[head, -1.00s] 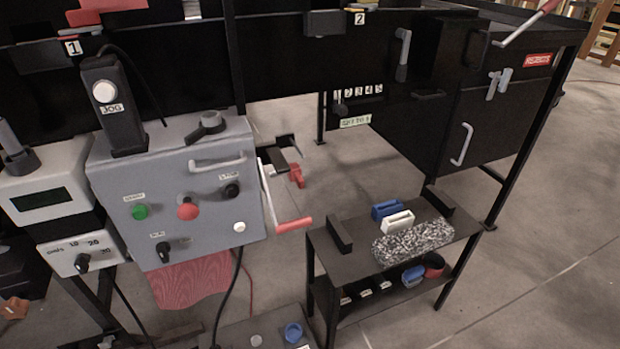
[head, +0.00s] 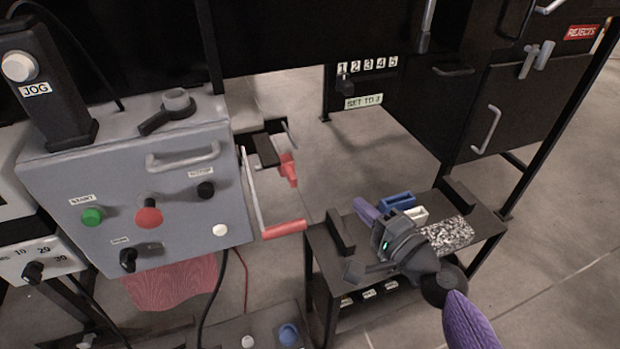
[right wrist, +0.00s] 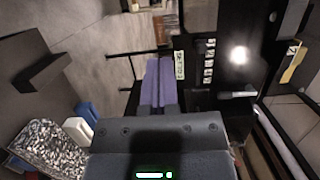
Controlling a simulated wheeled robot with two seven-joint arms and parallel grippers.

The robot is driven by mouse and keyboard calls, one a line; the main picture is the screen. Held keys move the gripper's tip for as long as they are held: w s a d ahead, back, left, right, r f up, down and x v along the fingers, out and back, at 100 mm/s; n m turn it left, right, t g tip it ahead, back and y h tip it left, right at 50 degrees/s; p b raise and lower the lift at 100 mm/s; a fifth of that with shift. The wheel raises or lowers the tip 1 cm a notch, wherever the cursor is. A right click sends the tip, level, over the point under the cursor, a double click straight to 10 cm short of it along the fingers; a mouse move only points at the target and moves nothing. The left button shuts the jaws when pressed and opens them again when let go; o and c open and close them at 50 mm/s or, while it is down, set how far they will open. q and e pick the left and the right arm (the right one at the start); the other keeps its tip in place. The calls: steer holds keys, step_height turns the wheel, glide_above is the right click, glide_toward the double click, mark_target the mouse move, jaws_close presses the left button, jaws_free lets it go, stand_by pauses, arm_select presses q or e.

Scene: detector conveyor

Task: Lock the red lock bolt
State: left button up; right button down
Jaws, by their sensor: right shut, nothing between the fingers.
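A small red piece (head: 288,170), which may be the red lock bolt, sits by a black bracket (head: 266,150) to the right of the grey control box. Below it, a red grip (head: 284,229) ends a pale crank arm at the box's right side; I cannot tell for certain which is the bolt. My right gripper (head: 366,210) is above the small black stand, its purple fingers together and empty, pointing left, apart from both red parts. In the right wrist view its purple fingers (right wrist: 158,85) lie side by side. My left gripper is not in view.
The grey box (head: 120,180) carries a green button, a red button and knobs. The black stand (head: 322,262) holds a blue block (head: 397,201), a white block (head: 415,214) and a speckled pad (head: 450,234). A numbered selector (head: 345,85) is behind. Floor shows between box and cabinets.

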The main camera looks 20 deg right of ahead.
mark_target(291, 185)
steer(key=x, duration=1)
steer(key=a+p, duration=0.1)
steer(key=a, duration=0.6)
steer(key=shift+s+a+f, duration=0.1)
steer(key=shift+s, duration=0.05)
